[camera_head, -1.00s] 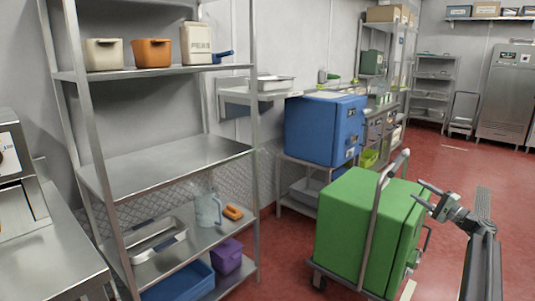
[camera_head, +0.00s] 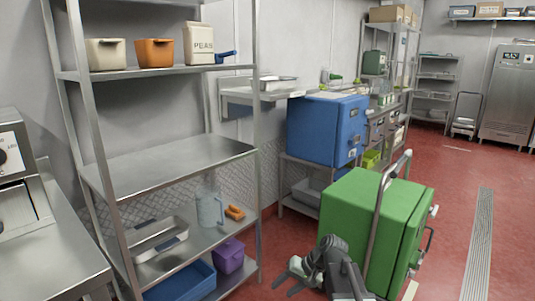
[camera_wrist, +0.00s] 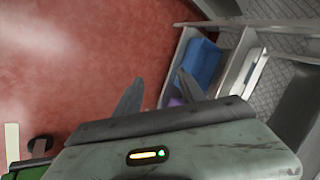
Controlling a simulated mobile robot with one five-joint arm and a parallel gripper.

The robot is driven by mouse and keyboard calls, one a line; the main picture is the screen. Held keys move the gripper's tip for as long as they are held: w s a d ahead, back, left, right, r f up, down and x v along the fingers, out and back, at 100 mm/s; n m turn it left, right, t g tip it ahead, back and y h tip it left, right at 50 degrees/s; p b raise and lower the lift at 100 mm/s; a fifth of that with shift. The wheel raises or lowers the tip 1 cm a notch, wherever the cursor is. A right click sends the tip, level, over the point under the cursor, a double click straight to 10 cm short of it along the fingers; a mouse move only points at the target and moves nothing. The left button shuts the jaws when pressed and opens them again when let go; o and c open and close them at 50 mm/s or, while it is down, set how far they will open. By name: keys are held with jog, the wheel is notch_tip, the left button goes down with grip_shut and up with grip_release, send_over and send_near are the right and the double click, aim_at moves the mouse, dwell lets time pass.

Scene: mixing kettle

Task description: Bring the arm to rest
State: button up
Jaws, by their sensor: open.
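My gripper (camera_head: 283,277) shows low in the head view, in front of the green box cart (camera_head: 350,215) and right of the steel shelf's lower levels. In the wrist view its two dark fingers (camera_wrist: 157,92) stand apart with nothing between them, over the red floor and the shelf's edge. The gripper is open and empty. My arm is folded low near the bottom of the head picture, and it hides part of the cart's lower front.
The steel shelf (camera_head: 170,165) at left holds a grey jug (camera_head: 211,210), an orange item (camera_head: 235,212), a blue bin (camera_head: 180,283) and a purple bin (camera_head: 229,256). A blue box (camera_head: 325,130) stands behind the cart. Red floor (camera_head: 455,215) is open at right.

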jog(key=s+d+f+n+g+h, duration=0.15)
jog(key=s+d+f+h, duration=0.25)
jog(key=s+d+h, duration=0.55)
notch_tip(320, 180, up, 28)
jog(key=s+d+y+p, duration=0.1)
jog(key=y+p, duration=0.1)
jog(key=p, duration=2.6)
jog(key=shift+s+d+y, duration=0.3)
jog(key=shift+s+y, duration=0.05)
jog(key=shift+m, duration=0.25)
